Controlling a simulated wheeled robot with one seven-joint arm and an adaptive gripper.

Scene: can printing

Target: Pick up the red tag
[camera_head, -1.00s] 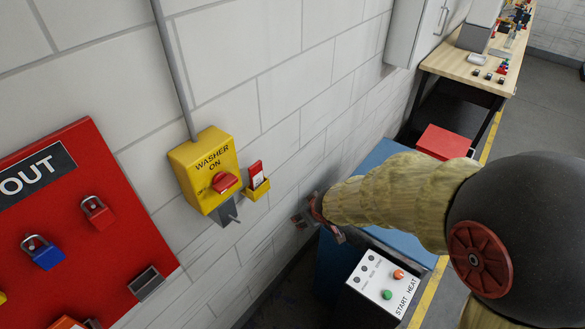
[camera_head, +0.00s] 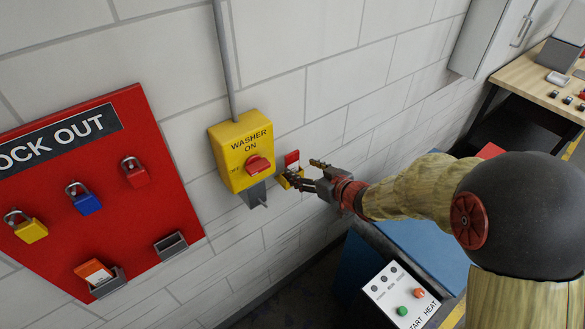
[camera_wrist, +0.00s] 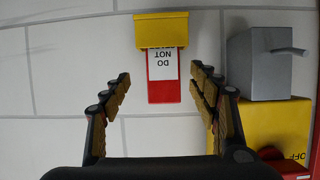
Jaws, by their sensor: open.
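The red tag (camera_wrist: 163,91) has a white "DO NOT" label and sits in a small yellow holder (camera_wrist: 161,30) on the wall. The wrist view shows it upside down. In the head view the tag (camera_head: 291,158) stands up out of the holder, just right of the yellow washer switch box (camera_head: 240,152). My gripper (camera_wrist: 160,88) is open, with one finger on each side of the tag in the wrist view and a gap to both. In the head view my gripper (camera_head: 301,171) is at the holder and hides part of it. Contact is not visible.
A grey hasp (camera_head: 256,193) sticks out below the switch box. A red lockout board (camera_head: 160,212) with padlocks and an orange tag (camera_head: 93,272) hangs at left. A control panel (camera_head: 400,300) with green and orange buttons is below my arm.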

